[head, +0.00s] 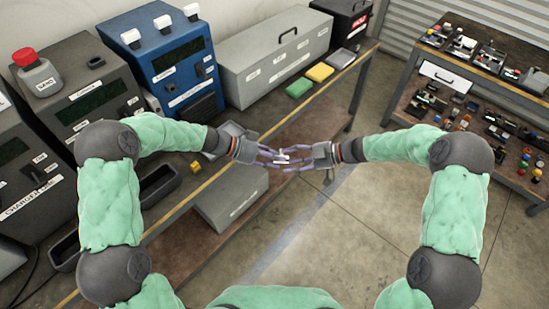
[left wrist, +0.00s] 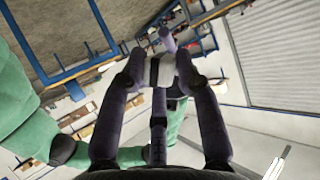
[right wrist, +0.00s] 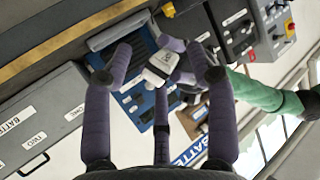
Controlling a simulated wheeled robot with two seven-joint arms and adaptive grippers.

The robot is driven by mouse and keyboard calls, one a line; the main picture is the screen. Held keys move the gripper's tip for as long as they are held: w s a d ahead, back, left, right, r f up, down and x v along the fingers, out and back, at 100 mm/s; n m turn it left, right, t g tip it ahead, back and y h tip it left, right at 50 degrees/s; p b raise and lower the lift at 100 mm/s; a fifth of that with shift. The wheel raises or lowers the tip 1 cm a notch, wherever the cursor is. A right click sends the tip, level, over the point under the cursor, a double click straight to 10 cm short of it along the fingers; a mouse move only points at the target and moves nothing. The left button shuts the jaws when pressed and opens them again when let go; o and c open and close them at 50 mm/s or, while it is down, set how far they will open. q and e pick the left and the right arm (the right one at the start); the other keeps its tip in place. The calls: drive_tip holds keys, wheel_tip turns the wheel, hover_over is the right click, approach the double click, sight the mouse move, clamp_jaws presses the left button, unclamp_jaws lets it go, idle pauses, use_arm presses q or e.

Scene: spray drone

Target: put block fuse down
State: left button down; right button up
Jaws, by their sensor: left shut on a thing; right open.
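A small white block fuse (head: 282,157) is in mid-air between my two hands in the head view. My left gripper (head: 270,157) is shut on the block fuse. The left wrist view shows the white body (left wrist: 161,70) between the purple fingers, with a dark band across it. My right gripper (head: 297,160) is open, with its fingers close around the same fuse. In the right wrist view the fuse (right wrist: 160,67) sits between the spread fingertips, with small print on its face. Whether the right fingers touch it I cannot tell.
A cluttered shelf (head: 480,95) stands at right. Open floor lies between.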

drive_tip(key=shift+d, duration=0.1)
drive_tip(key=w+v, duration=0.1)
drive_tip(key=v, duration=1)
drive_tip(key=w+a+f+m+t, duration=0.3)
drive_tip(key=a+f+m+t, duration=0.2)
drive_tip(key=m+t, duration=0.15)
wheel_tip(320, 180, down, 11)
drive_tip(key=s+m+h, duration=0.3)
drive_tip(key=m+h, duration=0.2)
drive_tip(key=m, duration=0.2)
drive_tip(key=s+f+m+g+h, duration=0.2)
drive_tip(key=s+f, duration=0.4)
drive_tip(key=s, duration=0.6)
drive_tip(key=s+f+m+g+h, duration=0.2)
drive_tip(key=s+f+m+g, duration=0.2)
drive_tip(key=s, duration=0.9)
wheel_tip(320, 180, down, 3)
drive_tip(key=shift+d+r+g, duration=0.1)
drive_tip(key=shift+d+g, duration=0.15)
drive_tip(key=shift+g, duration=0.3)
